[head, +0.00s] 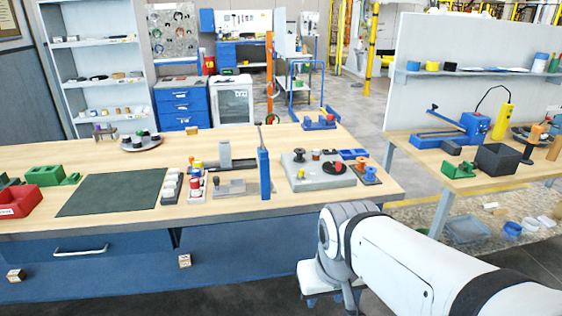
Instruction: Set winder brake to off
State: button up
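A grey winding station (316,176) with dark round knobs and a red-centred black disc stands at the right end of the wooden bench. A blue upright post (264,172) with a thin dark lever stands just left of it. I cannot tell which part is the winder brake, or its setting. My white arm reaches in from the lower right, and its end is low in front of the bench, apart from the station. My gripper's fingers cannot be made out there.
The bench (230,138) also holds a dark green mat (112,192), a red bin (20,201) and small coloured parts. A second table (425,157) at the right carries a blue lever device (470,127) and a black bin (497,160). A floor gap separates the tables.

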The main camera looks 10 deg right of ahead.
aim_at(301, 176)
jog(key=k, duration=0.4)
jog(key=z, duration=0.5)
jog(key=i, duration=1.45)
jog(key=u, duration=0.5)
